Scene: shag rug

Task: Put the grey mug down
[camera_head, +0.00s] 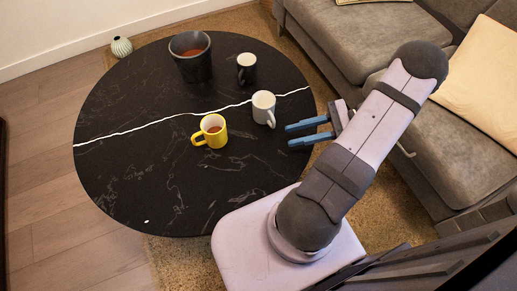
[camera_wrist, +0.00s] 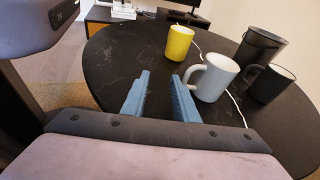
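The grey mug (camera_head: 264,108) stands upright on the round black table (camera_head: 120,180), right of its middle, with its handle toward the front. In the wrist view the grey mug (camera_wrist: 215,78) is ahead and to the right, its handle on the left side. My gripper (camera_head: 308,133) is at the table's right edge, right of and apart from the mug. In the wrist view my gripper (camera_wrist: 160,90) has its two blue fingers spread with nothing between them.
A yellow mug (camera_head: 212,131) with brown contents stands left of the grey mug. A black mug (camera_head: 247,68) and a dark pot (camera_head: 191,58) stand behind. The table's front and left are mostly clear. A grey sofa (camera_head: 430,130) is at the right.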

